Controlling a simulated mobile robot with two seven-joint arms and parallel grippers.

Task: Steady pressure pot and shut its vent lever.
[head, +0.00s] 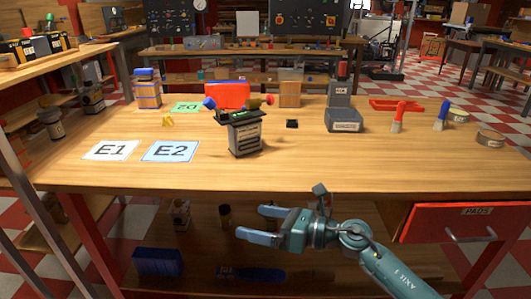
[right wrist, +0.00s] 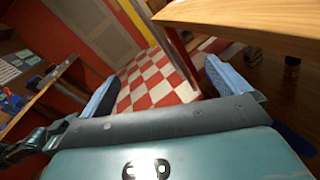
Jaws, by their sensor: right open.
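A dark, ribbed, upright body (head: 245,138) stands near the middle of the workbench in the head view. Its top carries small fittings with a blue knob at the left and a red knob at the right; it looks like the pressure pot. I cannot tell which fitting is the vent lever or how it is set. My right gripper (head: 255,222) is open and empty, in front of the bench edge and below the bench top, apart from the pot. In the right wrist view its two fingers (right wrist: 160,85) are spread, with floor between them. My left gripper is not in view.
A white E1 sheet (head: 110,151) and a blue E2 sheet (head: 170,151) lie left of the pot. A red bin (head: 228,93) stands behind it. A red drawer (head: 455,226) is at the front right. The front bench top is clear.

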